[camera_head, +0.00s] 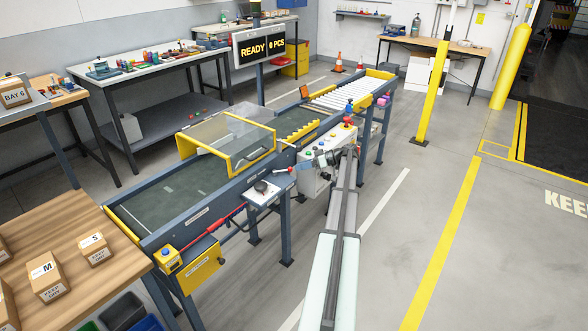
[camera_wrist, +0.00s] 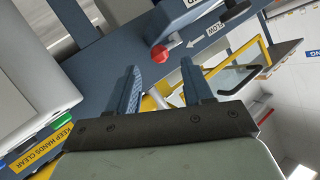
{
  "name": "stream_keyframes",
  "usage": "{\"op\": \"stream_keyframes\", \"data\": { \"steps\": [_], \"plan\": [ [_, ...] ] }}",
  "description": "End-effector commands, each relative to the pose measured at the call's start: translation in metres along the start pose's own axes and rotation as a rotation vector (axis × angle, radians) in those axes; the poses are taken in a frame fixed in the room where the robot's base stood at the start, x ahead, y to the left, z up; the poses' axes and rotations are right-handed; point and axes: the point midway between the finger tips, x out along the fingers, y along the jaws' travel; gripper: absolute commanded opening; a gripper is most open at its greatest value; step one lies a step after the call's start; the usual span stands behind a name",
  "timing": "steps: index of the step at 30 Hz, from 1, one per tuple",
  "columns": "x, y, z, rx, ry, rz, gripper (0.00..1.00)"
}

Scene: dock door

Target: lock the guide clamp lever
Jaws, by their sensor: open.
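The guide clamp lever shows its red knob (camera_wrist: 158,54) in the wrist view, on the blue-grey conveyor frame with a white arrow label beside it. In the head view a small red knob (camera_head: 292,170) shows at the conveyor's near side, left of the white control box. My gripper (camera_wrist: 160,68) is open, with its two blue fingers pointing toward the red knob. The knob appears between and just beyond the fingertips, with nothing held. In the head view my gripper (camera_head: 322,160) is small and partly hidden by my arm, in front of the control box.
The white control box (camera_head: 313,178) with coloured buttons stands close to my gripper. A yellow-framed clear cover (camera_head: 250,150) spans the belt to the left. A small shelf with a dark device (camera_head: 262,190) juts from the near side. Open floor lies to the right.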

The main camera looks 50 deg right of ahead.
Motion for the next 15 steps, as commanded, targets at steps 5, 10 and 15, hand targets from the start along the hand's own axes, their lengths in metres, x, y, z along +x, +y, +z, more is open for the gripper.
{"op": "stream_keyframes", "data": {
  "steps": [5, 10, 15],
  "plan": [
    [0.025, 0.0, 0.0, 0.0, 0.0, 0.0, 0.51],
    [0.037, 0.0, 0.0, 0.0, 0.001, 0.001, 0.51],
    [0.042, 0.0, 0.0, 0.0, 0.001, 0.001, 0.51]
  ]
}}
